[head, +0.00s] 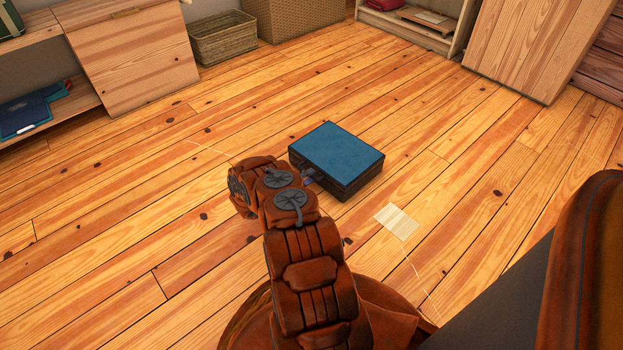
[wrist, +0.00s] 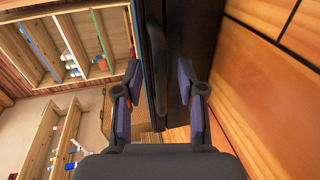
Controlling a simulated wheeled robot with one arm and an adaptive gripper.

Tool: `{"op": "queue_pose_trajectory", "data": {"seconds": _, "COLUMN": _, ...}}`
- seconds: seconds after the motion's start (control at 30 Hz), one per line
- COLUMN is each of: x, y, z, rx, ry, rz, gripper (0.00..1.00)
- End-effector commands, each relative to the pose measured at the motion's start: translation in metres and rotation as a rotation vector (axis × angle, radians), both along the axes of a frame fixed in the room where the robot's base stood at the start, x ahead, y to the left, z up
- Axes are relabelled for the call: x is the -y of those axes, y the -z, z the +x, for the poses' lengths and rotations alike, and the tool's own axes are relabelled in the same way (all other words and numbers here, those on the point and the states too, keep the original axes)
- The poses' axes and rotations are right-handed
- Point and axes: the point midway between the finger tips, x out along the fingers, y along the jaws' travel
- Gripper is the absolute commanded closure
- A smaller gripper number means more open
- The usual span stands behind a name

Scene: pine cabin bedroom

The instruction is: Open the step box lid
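The step box (head: 335,165) stands on the plank floor in the middle of the head view, a dark case with a flat blue lid (head: 338,146). The lid lies closed on the body. My gripper (head: 309,177) is at the box's near left side, mostly hidden by my brown arm. In the wrist view the box's dark side (wrist: 194,35) runs between and beyond the fingers, with a dark handle-like bar (wrist: 156,65) on it. My gripper (wrist: 160,88) is open, its fingers apart on either side of the bar. I cannot tell whether they touch it.
A wicker basket (head: 223,37) and wooden cabinet (head: 133,58) stand at the back left. A low shelf (head: 447,40) and wooden panel (head: 535,45) are at the back right. Floor around the box is mostly clear.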

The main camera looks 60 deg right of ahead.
Motion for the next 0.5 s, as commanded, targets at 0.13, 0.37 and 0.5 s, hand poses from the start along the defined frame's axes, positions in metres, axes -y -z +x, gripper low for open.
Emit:
{"op": "queue_pose_trajectory", "data": {"seconds": 0.13, "x": 0.013, "y": 0.005, "z": -0.003, "rx": 0.001, "ry": 0.001, "rz": 0.000, "gripper": 0.61}}
{"op": "queue_pose_trajectory", "data": {"seconds": 0.37, "x": 0.020, "y": 0.005, "z": -0.004, "rx": 0.000, "ry": -0.001, "rz": 0.000, "gripper": 0.61}}
{"op": "queue_pose_trajectory", "data": {"seconds": 0.5, "x": 0.020, "y": 0.004, "z": -0.004, "rx": 0.000, "ry": -0.001, "rz": 0.001, "gripper": 0.61}}
